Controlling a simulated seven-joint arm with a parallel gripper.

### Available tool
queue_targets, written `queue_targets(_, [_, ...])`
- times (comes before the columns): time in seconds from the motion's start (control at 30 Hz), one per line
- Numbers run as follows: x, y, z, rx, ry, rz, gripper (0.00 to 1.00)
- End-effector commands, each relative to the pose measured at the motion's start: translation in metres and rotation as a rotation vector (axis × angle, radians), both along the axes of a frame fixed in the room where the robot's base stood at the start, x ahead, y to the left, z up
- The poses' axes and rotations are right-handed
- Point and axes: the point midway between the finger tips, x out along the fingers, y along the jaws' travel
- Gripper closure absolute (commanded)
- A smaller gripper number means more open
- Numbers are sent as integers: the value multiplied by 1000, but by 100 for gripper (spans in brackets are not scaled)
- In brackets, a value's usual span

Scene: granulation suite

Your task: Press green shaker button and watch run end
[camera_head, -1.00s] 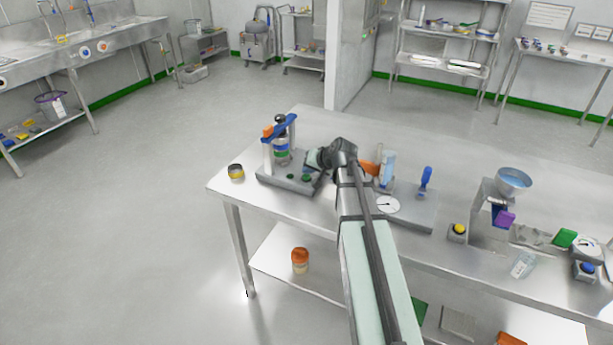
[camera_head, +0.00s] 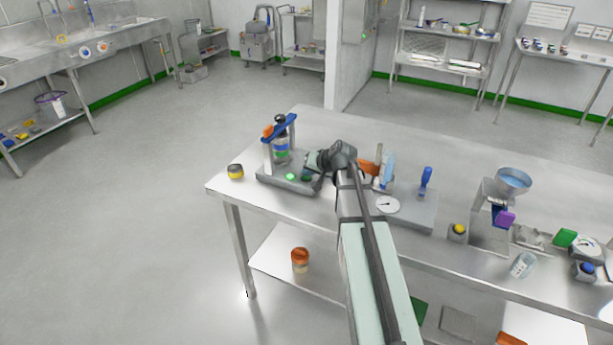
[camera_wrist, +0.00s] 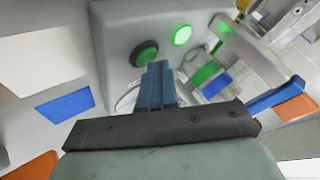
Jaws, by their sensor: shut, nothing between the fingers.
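The shaker (camera_head: 288,180) stands at the left end of the steel table, its clear and coloured stack (camera_head: 281,150) under a blue clamp bar (camera_head: 279,127). On its grey base, a round lamp (camera_head: 290,177) glows bright green; it also shows lit in the wrist view (camera_wrist: 183,35). Beside it is the dark green button (camera_wrist: 145,53) in a black ring. My gripper (camera_wrist: 158,70) is shut and empty, its blue fingertips at the button's lower edge in the wrist view. I cannot tell whether they touch it. In the head view my gripper (camera_head: 312,163) is over the base's right side.
A yellow-and-black ring-like item (camera_head: 236,172) sits left of the shaker. To the right are a round dial (camera_head: 388,204), a blue-handled tool (camera_head: 426,180) and a hopper (camera_head: 513,181). An orange-lidded jar (camera_head: 300,260) stands on the lower shelf.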

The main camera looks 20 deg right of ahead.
Motion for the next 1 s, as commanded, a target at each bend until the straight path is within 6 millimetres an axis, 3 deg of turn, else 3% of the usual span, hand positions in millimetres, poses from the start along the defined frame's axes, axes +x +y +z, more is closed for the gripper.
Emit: queue_targets(1.0, [0, 0, 18, 0, 1, 1, 100])
